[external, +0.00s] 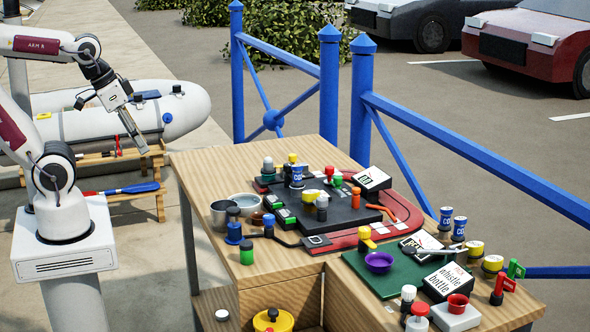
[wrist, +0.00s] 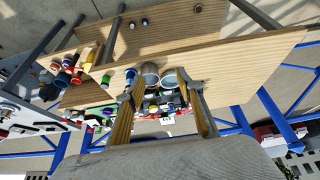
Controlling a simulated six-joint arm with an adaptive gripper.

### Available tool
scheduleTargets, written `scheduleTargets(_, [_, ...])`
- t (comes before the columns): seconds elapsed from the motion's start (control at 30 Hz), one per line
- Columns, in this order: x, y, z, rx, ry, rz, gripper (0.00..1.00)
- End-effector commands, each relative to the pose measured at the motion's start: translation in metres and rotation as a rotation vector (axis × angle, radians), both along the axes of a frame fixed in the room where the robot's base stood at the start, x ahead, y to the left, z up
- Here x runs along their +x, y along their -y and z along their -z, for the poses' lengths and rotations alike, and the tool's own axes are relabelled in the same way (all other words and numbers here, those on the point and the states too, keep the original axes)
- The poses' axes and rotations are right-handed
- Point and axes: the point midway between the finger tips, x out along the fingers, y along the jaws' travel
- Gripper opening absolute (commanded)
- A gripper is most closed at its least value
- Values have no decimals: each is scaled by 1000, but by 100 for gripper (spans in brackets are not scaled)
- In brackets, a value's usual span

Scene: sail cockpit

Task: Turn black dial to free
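I cannot tell for sure which part is the black dial, and no "free" mark is readable. My gripper (external: 138,140) hangs in the air left of the table, in front of the boat, tilted downward. In the wrist view its two fingers (wrist: 163,85) are apart with nothing held between them; the table lies beyond them.
The wooden table (external: 215,167) is crowded with cups, cans, small coloured knobs and cards. A green board (external: 385,278) holds a purple bowl (external: 379,262). A blue railing (external: 358,95) runs behind. Air between my gripper and the table is clear.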

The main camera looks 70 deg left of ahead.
Motion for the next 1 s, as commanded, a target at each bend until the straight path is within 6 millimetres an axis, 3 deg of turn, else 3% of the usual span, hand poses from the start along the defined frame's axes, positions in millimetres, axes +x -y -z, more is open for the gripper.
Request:
scheduleTargets(0.47, [47,-4,16,13,-141,-2,37])
scheduleTargets(1.0, [132,-14,31,31,-216,-45,37])
